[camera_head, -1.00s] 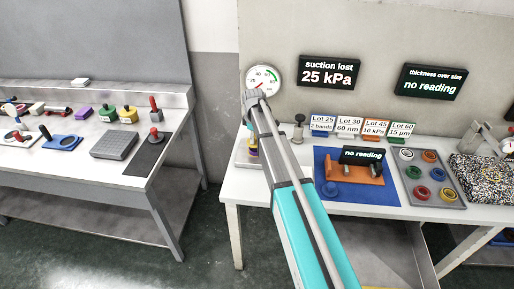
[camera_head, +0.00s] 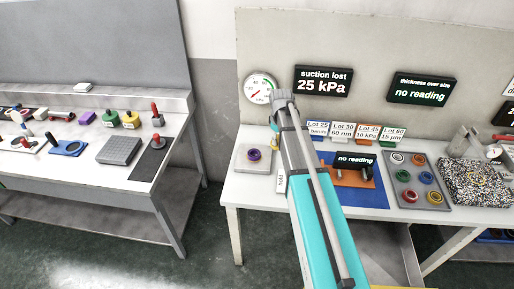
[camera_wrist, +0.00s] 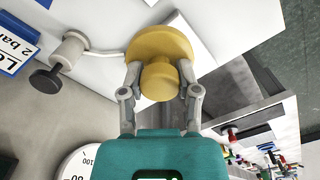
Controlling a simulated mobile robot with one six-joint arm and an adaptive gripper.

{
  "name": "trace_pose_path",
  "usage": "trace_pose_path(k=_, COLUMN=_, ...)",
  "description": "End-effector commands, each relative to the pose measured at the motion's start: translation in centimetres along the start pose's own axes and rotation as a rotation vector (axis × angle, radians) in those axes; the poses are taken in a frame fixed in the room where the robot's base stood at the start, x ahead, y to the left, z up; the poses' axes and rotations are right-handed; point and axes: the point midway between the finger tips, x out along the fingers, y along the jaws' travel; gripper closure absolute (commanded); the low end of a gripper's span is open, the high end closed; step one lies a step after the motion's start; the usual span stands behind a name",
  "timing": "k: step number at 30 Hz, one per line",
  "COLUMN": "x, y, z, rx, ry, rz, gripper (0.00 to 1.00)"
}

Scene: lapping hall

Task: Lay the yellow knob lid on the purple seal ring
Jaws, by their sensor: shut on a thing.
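The yellow knob lid (camera_wrist: 150,42) is a round disc with a smaller knob. My gripper (camera_wrist: 162,88) is shut on the knob, with one finger on each side, in the wrist view. In the head view the lid and my fingers are hidden behind my arm. The purple seal ring (camera_head: 254,155) lies on a pale grey square plate (camera_head: 243,166) at the left end of the right bench. No lid shows on the ring. My arm's end stands to the right of it in that view. The ring cannot be made out in the wrist view.
A gauge (camera_head: 258,88) and a "25 kPa" display (camera_head: 323,81) are behind the bench. Several lot signs (camera_head: 341,131) and a blue mat (camera_head: 366,197) lie right of the plate. A grey stand with a black knob (camera_wrist: 46,80) is near the lid in the wrist view.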

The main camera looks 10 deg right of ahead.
Motion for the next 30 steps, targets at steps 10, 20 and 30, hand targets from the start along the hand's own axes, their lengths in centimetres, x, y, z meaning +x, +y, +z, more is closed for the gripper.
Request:
trace_pose_path(k=10, x=-1.6, y=0.4, z=2.2, rx=0.099, ry=0.000, rz=0.000, gripper=1.00)
trace_pose_path(k=20, x=-1.4, y=0.3, z=1.9, rx=0.096, ry=0.000, rz=0.000, gripper=1.00)
trace_pose_path(k=30, x=0.6, y=-0.3, z=-1.9, rx=0.093, ry=0.000, rz=0.000, gripper=1.00)
